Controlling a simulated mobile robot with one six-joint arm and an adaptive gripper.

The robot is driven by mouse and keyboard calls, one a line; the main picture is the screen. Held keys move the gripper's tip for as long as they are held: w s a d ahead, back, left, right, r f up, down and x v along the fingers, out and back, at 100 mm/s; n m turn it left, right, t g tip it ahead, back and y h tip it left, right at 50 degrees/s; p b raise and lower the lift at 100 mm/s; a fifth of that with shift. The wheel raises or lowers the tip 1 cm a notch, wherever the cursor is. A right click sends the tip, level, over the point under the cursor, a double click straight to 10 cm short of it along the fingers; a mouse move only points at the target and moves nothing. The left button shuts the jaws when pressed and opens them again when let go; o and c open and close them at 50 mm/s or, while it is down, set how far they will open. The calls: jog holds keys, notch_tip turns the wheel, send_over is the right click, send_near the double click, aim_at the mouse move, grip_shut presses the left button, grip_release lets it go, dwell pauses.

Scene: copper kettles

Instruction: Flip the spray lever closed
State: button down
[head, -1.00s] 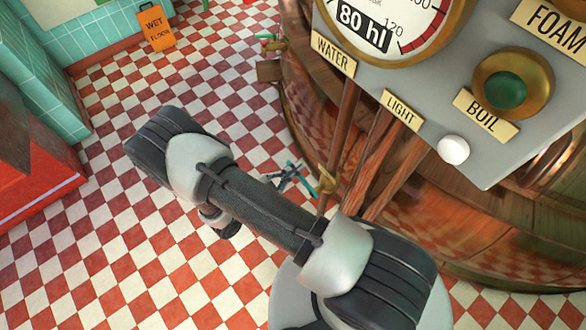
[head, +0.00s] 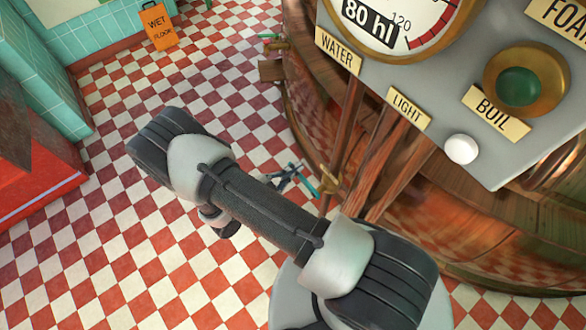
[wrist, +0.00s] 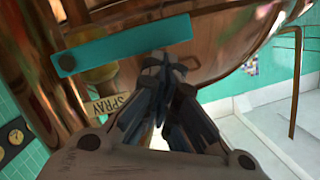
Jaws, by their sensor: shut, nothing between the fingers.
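The teal spray lever (wrist: 125,43) shows at the top of the wrist view as a flat bar, tilted slightly, reaching sideways from a brass valve (wrist: 93,74). A "SPRAY" label (wrist: 108,106) sits below the valve. My gripper (wrist: 164,64) is shut and empty, its dark fingertips just below the lever's right end. I cannot tell whether they touch it. In the head view, the lever (head: 303,181) is small, beside a brass fitting (head: 331,181) on the copper kettle. My gripper (head: 284,177) is just left of it, partly hidden by my arm.
The copper kettle (head: 480,232) fills the right side. A grey panel (head: 455,95) with a gauge, a green button (head: 519,86) and a white knob (head: 462,149) juts out above. An orange wet-floor sign (head: 157,26) stands far back. The checkered floor at left is open.

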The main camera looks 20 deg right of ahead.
jog(key=v, duration=1.1)
jog(key=shift+a, duration=0.35)
jog(key=shift+s+r, duration=0.1)
jog(key=shift+s, duration=0.05)
